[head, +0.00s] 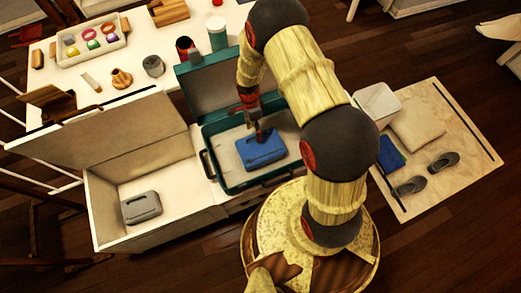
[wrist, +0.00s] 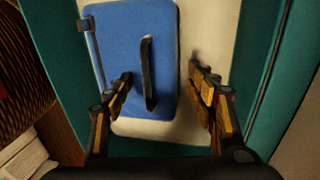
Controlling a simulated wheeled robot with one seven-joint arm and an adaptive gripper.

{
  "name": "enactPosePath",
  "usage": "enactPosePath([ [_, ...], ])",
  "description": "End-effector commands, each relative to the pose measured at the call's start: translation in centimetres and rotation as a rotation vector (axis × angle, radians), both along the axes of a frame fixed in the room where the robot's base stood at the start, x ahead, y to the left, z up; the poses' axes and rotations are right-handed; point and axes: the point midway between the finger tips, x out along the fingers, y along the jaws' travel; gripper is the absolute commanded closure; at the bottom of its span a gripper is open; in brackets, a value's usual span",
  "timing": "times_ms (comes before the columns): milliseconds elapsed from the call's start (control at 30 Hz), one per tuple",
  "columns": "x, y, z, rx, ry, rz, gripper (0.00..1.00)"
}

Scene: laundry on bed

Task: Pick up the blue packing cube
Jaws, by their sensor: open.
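The blue packing cube (head: 262,149) lies flat in the open teal suitcase (head: 232,187), on its pale lining. In the wrist view the blue packing cube (wrist: 113,45) fills the upper middle, with a dark strap handle (wrist: 147,75) along its face. My gripper (head: 257,132) is over the cube in the head view. In the wrist view my gripper (wrist: 162,76) is open and empty. Its left finger is over the cube's face, left of the handle, and its right finger is beyond the cube's right edge. I cannot tell whether the fingers touch anything.
The suitcase's raised lid (head: 208,82) stands behind the cube. A white open box (head: 103,208) at left holds a grey case (head: 141,207). A table (head: 140,50) with small items is behind. A mat (head: 450,120) with grey shoes (head: 443,162) and a cushion (head: 417,125) lies right.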

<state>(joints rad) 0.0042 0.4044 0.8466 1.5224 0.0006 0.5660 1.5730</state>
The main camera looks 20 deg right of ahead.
Motion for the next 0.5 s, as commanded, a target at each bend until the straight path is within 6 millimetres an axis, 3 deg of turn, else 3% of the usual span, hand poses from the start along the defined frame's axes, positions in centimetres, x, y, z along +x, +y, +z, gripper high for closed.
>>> enactPosePath([
  [33, -0.13, -0.02, -1.14, 0.0, 0.0, 0.0, 0.44],
  [133, -0.21, -0.02, -1.91, 0.0, -0.001, 0.0, 0.44],
  [367, -0.23, -0.02, -1.86, 0.0, -0.002, 0.001, 0.44],
  [500, -0.24, -0.02, -1.87, 0.0, -0.002, 0.001, 0.52],
])
